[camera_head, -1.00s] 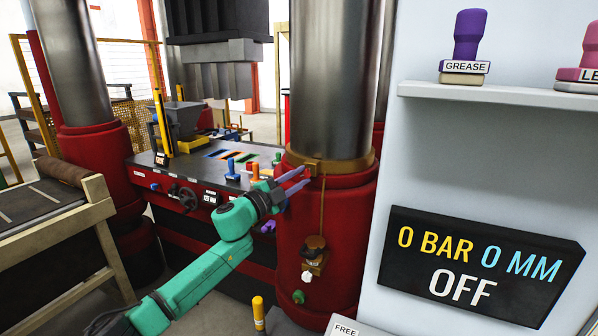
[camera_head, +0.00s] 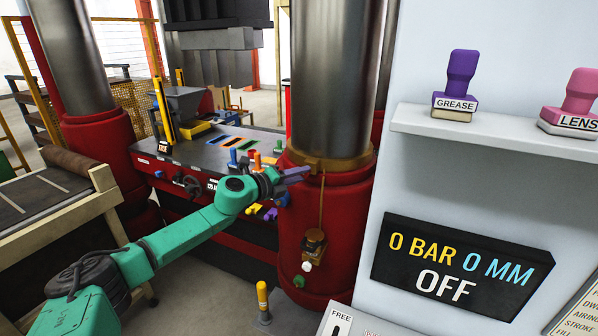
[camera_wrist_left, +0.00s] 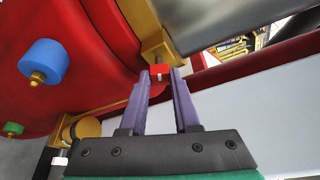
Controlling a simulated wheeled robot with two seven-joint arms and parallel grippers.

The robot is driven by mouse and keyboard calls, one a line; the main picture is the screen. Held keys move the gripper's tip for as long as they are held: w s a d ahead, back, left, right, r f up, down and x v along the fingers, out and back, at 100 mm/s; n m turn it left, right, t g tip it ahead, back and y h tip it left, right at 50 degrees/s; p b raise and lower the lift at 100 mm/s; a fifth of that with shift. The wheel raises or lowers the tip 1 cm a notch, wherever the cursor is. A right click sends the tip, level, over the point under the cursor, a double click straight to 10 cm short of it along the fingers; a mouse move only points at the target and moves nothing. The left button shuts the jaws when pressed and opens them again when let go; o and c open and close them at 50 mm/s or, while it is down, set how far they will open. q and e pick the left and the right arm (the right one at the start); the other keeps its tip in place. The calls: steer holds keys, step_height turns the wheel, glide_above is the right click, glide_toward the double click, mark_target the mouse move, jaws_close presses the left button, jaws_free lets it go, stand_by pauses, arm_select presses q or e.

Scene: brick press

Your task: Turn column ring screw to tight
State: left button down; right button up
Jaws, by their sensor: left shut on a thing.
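The brass column ring (camera_head: 335,163) wraps the steel column above the red base; its bracket shows in the left wrist view (camera_wrist_left: 155,47). The column ring screw (camera_wrist_left: 160,72) is a small red head with a pale mark, at the bracket. My left gripper (camera_head: 306,172) reaches the ring from the left. In the left wrist view its two purple fingers (camera_wrist_left: 160,82) are shut on the screw, one on each side. The fingers mostly hide the screw in the head view. My right gripper is not in view.
A control table (camera_head: 215,153) with colored handles stands behind my left arm. A brass box (camera_head: 314,247) hangs below the ring. On the right, a white panel carries a shelf (camera_head: 500,133) with stamps and a display (camera_head: 460,268) reading 0 BAR, 0 MM, OFF.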

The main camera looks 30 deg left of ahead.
arm_select(q)
steer(key=shift+a+r+m, duration=0.1)
steer(key=shift+r+m, duration=0.25)
steer(key=shift+m, duration=0.05)
stand_by(0.4)
steer(key=c, duration=0.7)
jaws_free()
steer(key=shift+o, duration=0.3)
steer(key=shift+w+f, duration=0.1)
steer(key=shift+f, duration=0.1)
steer(key=shift+f, duration=0.1)
